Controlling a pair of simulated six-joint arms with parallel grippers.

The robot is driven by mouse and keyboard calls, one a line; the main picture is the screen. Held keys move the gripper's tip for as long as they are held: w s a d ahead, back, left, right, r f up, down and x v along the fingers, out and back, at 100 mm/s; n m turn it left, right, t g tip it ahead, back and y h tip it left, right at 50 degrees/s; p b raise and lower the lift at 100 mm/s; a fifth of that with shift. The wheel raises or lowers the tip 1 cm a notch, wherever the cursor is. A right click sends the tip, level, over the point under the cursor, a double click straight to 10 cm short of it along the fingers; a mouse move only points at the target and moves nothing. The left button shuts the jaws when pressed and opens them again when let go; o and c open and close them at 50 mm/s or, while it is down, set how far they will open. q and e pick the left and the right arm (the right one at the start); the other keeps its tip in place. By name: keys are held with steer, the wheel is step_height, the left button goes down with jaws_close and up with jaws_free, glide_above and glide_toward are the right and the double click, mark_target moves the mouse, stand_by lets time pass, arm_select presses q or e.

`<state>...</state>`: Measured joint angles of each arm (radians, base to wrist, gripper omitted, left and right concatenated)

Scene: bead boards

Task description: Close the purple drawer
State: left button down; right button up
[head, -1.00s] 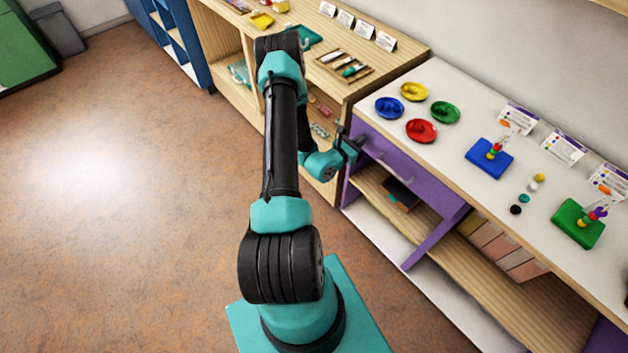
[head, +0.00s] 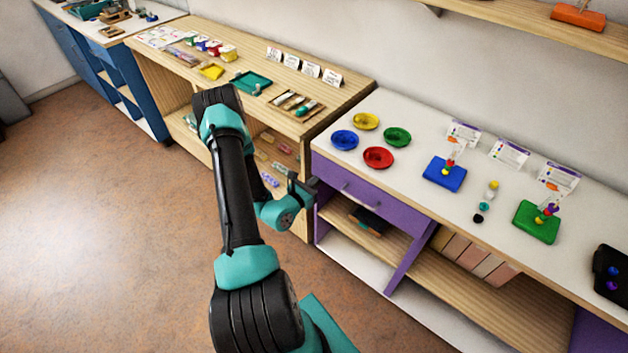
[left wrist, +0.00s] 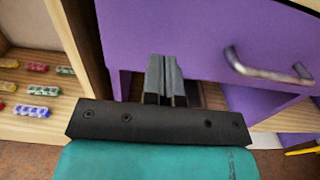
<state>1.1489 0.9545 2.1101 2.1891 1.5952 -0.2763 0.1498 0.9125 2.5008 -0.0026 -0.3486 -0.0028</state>
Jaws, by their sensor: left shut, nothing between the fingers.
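The purple drawer (head: 385,208) is under the left end of the white-topped counter. Its front looks about flush with the counter in the head view, but I cannot tell whether a small gap is left. Its metal handle (head: 360,196) also shows in the left wrist view (left wrist: 265,68), right of my fingers. My left gripper (head: 311,184) is shut and empty at the left end of the drawer front. In the left wrist view the fingertips (left wrist: 165,72) overlap the front's lower left part; contact is unclear. My right gripper is not in view.
An open shelf with a dark box (head: 369,220) lies below the drawer. The wooden cabinet (head: 350,92) stands close on the left. Coloured dishes, including a red one (head: 378,158), and bead boards (head: 444,174) stand on the counter. The floor (head: 110,230) at left is clear.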

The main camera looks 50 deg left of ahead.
arm_select(q)
steer(key=v, duration=0.9)
steer(key=shift+s, duration=0.35)
